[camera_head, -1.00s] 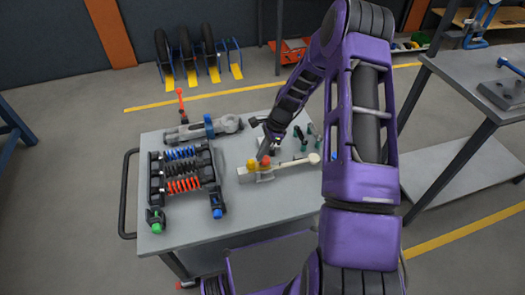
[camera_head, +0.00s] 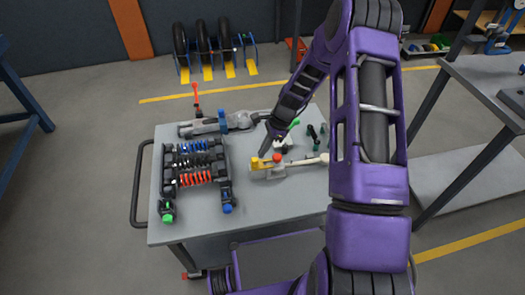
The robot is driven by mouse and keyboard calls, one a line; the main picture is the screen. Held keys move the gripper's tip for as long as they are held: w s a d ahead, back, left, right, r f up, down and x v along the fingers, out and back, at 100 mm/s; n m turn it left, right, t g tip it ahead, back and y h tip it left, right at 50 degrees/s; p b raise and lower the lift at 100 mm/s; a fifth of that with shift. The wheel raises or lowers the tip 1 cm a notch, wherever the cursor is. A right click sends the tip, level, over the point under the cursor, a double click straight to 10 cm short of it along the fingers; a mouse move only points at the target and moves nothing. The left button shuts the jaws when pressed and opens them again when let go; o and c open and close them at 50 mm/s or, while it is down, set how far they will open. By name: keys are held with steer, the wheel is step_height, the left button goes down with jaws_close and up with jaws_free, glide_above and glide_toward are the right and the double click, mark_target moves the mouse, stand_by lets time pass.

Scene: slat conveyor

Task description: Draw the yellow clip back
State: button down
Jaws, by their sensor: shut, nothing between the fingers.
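The yellow clip (camera_head: 257,163) sits at the left end of a pale, long-handled fixture (camera_head: 304,163) on the grey cart. A red knob (camera_head: 277,157) stands just right of the clip. My gripper (camera_head: 264,153) points down at the clip from above, its fingers shut with nothing between them. Its tip is at or just behind the clip; I cannot tell whether they touch. The fingertips are small and dark here, and the far side of the clip is hidden.
A rack of blue, black and red springs (camera_head: 195,165) stands on the left of the cart top (camera_head: 262,214). A grey tool with a blue band (camera_head: 223,121) lies behind. Small green-and-black parts (camera_head: 311,132) stand at right. The cart's front is clear.

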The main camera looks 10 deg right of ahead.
steer(key=p+v, duration=0.2)
steer(key=v, duration=0.6)
steer(key=shift+d+r, duration=0.15)
steer(key=shift+r, duration=0.2)
